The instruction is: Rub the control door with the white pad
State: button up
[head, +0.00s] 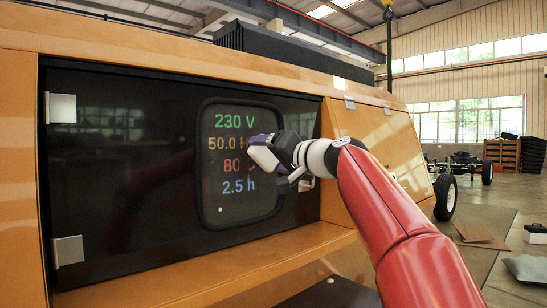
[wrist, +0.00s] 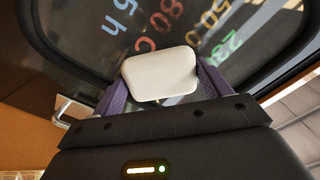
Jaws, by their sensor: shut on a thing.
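The control door (head: 130,180) is a glossy dark panel in the orange housing, with a framed display of coloured readings such as 230 V and 2.5 h. In the wrist view the door's display (wrist: 100,42) appears rotated behind the pad. My gripper (head: 262,150) is in front of the display's right part and covers some of the readings. It is shut on the white pad (wrist: 161,74), a rounded block between the purple fingers. The pad (head: 262,158) is at or very near the door surface; I cannot tell if it touches.
Two silver hinges (head: 67,250) sit on the door's left edge. An orange ledge (head: 220,265) juts out below the door. A wheeled chassis (head: 462,165) and flat sheets lie on the hall floor at right.

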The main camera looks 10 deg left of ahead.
aim_at(236, 147)
jog(key=shift+s+a+b, duration=0.65)
jog(key=shift+s+a, duration=1.75)
jog(key=shift+s, duration=0.25)
jog(key=shift+d+r+p, duration=0.1)
jog(key=shift+r+p, duration=0.75)
jog(key=shift+r, duration=0.1)
jog(key=w+d+p, duration=0.1)
jog(key=w+d, duration=0.4)
jog(key=w, duration=0.1)
jog(key=shift+d, duration=0.15)
jog(key=shift+f, duration=0.1)
jog(key=shift+b+v, duration=1.5)
jog(key=shift+v, duration=1.5)
